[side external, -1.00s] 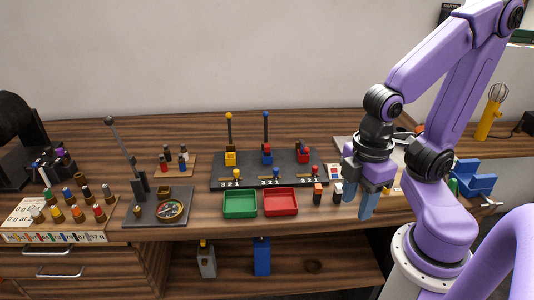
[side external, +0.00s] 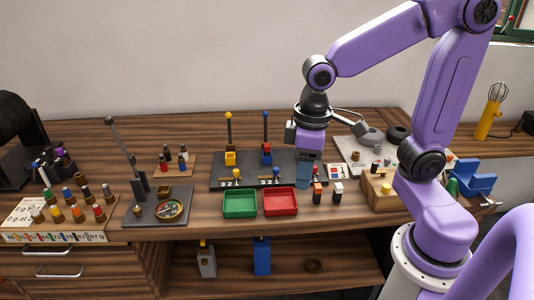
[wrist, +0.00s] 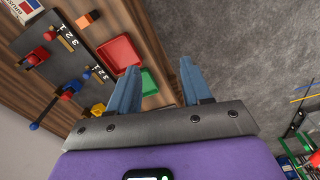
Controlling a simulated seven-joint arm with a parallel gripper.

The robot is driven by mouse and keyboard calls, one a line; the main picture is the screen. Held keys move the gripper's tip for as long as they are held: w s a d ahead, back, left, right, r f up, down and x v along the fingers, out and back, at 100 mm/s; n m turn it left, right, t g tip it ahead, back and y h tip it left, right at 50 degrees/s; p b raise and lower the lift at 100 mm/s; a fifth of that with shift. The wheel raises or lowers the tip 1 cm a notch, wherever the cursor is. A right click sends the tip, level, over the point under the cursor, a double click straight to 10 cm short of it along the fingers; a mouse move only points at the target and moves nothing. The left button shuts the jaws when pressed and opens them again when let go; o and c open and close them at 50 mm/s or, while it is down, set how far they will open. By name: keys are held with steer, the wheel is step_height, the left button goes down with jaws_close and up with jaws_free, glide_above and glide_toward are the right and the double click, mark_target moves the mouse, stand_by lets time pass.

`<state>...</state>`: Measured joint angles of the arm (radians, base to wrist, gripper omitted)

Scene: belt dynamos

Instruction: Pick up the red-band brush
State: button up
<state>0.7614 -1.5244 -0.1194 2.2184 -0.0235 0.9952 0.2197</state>
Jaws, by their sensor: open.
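No brush with a clear red band can be made out at this size. A small wooden tray (side external: 160,172) at the back left holds several small dark-topped pieces, among them a red one (side external: 183,162). An orange-topped dark block (side external: 317,192) and a white-topped dark block (side external: 338,192) stand on the table to the right of the red tray. I cannot tell which piece is the brush. My gripper (side external: 309,172) is over the right end of the dark board, hiding that end. In the wrist view, my gripper (wrist: 158,72) is open and empty between its blue fingers.
A green tray (side external: 240,204) and a red tray (side external: 281,202) sit near the front edge. The dark board (side external: 248,178) carries tall levers. A compass plate (side external: 150,215) and a rack of coloured pegs (side external: 50,235) are at left. A wooden block (side external: 378,192) is at right.

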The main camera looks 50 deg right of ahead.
steer(key=w+d+r+m, duration=0.1)
steer(key=w+d+m, duration=0.1)
steer(key=w+m, duration=0.35)
steer(key=w+d+r+m, duration=0.1)
steer(key=w+d+m, duration=0.1)
steer(key=w, duration=0.7)
steer(key=m+h, duration=0.1)
steer(key=m, duration=0.7)
glide_above(267, 145)
steer(key=a, duration=0.1)
steer(key=f, duration=1)
steer(key=shift+s+f, duration=0.2)
steer(key=shift+s, duration=0.15)
steer(key=shift+w+d+f, duration=0.15)
steer(key=shift+d+f, duration=0.05)
steer(key=shift+f, duration=1.1)
steer(key=shift+w+d+f, duration=0.1)
steer(key=shift+d+f, duration=0.05)
steer(key=shift+f, duration=1.1)
jaws_close()
